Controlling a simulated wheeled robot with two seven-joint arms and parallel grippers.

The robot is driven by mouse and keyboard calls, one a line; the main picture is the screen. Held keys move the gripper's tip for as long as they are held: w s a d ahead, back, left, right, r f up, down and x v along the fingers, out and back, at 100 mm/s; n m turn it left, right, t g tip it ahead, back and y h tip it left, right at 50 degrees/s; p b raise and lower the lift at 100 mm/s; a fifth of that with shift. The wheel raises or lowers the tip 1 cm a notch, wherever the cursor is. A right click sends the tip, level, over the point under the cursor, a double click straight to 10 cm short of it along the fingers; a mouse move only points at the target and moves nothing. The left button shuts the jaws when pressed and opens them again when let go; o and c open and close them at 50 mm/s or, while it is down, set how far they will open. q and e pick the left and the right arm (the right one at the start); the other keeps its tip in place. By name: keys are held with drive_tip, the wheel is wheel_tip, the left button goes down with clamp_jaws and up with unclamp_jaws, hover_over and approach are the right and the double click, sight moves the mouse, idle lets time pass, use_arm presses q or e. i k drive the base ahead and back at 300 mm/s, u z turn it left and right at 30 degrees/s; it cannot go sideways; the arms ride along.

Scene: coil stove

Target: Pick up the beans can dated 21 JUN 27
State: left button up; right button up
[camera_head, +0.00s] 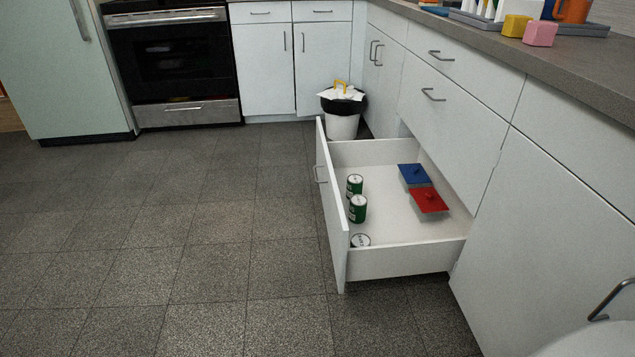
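Three cans stand in an open white drawer (400,262). The far green can (354,186) and the middle green can (357,210) have pale lids and stand near the drawer front. The near can (361,240) shows mostly its pale lid, its body hidden behind the drawer's near side wall. The lids bear small dark marks, too small to read, so I cannot tell which can is dated 21 JUN 27. Neither of my grippers is in view.
A blue lidded container (414,175) and a red lidded container (429,200) sit at the drawer's right side. A white trash bin (343,125) stands behind the drawer. The counter (570,65) runs along the right. The tiled floor (200,230) left of the drawer is clear.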

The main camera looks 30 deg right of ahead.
sight(355, 184)
drive_tip(key=u, duration=0.2)
drive_tip(key=i, duration=2.2)
drive_tip(key=z, duration=1.4)
drive_tip(key=i, duration=0.95)
drive_tip(key=z, duration=1.2)
drive_tip(key=i, duration=0.55)
drive_tip(key=u, duration=0.05)
